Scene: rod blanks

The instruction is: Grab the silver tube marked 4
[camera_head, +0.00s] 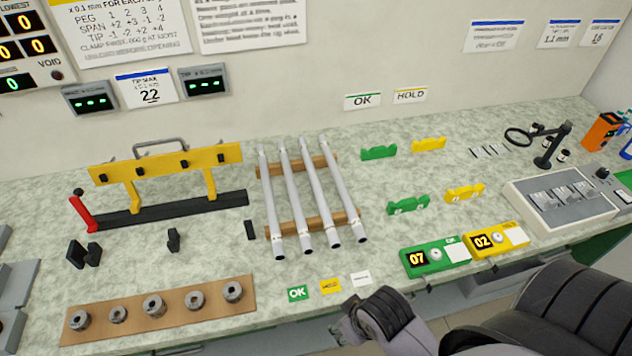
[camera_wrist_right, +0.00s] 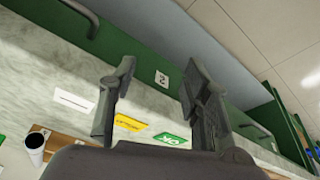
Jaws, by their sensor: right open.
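Several silver tubes lie side by side across a wooden rack (camera_head: 268,171) in the head view, the leftmost (camera_head: 271,205) to the rightmost (camera_head: 343,190). Their number marks are too small to read, so I cannot tell which is 4. My right gripper (camera_head: 350,322) is in front of the bench's front edge, below and apart from the tubes. In the right wrist view my right gripper (camera_wrist_right: 157,80) is open with nothing between its fingers. One dark-mouthed tube end (camera_wrist_right: 36,141) shows at that view's lower left. My left gripper is not in view.
Green OK (camera_head: 297,293), yellow (camera_head: 330,286) and white (camera_head: 360,278) cards lie near the front edge. Green (camera_head: 434,257) and yellow (camera_head: 495,240) counter boxes stand to the right. A yellow-barred fixture (camera_head: 166,164) and a wooden peg board (camera_head: 190,295) are left of the rack.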

